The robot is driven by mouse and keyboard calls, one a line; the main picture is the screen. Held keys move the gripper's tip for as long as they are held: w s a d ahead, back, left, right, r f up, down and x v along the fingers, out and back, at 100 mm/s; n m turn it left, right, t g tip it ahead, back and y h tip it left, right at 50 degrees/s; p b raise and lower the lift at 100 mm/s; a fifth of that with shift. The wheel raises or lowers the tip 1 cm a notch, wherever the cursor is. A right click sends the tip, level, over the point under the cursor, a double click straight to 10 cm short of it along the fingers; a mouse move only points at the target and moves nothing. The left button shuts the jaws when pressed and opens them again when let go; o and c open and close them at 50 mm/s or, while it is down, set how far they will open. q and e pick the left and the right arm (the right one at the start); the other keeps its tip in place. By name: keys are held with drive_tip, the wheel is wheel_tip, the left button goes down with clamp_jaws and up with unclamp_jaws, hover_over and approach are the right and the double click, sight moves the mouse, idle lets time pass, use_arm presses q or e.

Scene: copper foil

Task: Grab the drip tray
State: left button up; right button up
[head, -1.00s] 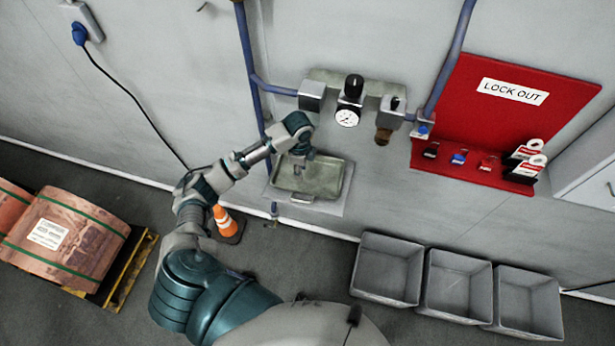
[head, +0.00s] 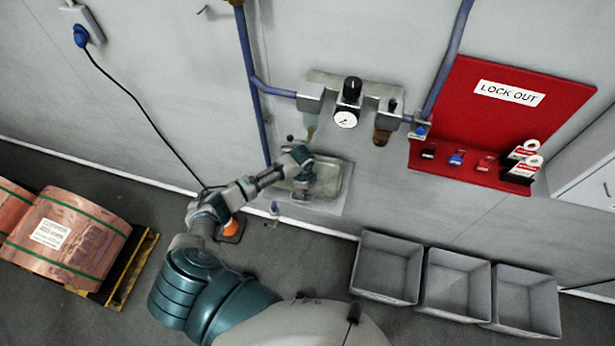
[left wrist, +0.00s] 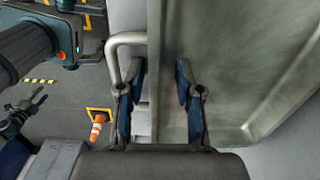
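The drip tray (head: 328,182) is a shallow metal tray at the wall below the air regulator in the head view. In the left wrist view the tray (left wrist: 240,60) fills the right half, with a bent-rod handle (left wrist: 112,48) on its near side. My left gripper (head: 302,192) is at the tray's front left in the head view. In the left wrist view my left gripper (left wrist: 160,100) is open, one finger beside the handle and the other over the tray. The left finger hides part of the handle. A small dark shape at the wrist view's left edge seems to be my right gripper (left wrist: 25,108).
Blue pipes and a pressure gauge (head: 345,119) are above the tray. An orange cone (head: 232,229) stands on the floor behind my left arm. Grey bins (head: 387,267) stand along the wall at right. Copper rolls (head: 75,235) lie on a pallet at left.

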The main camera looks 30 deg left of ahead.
use_arm(q)
clamp_jaws()
drive_tip(key=shift+r, duration=0.2)
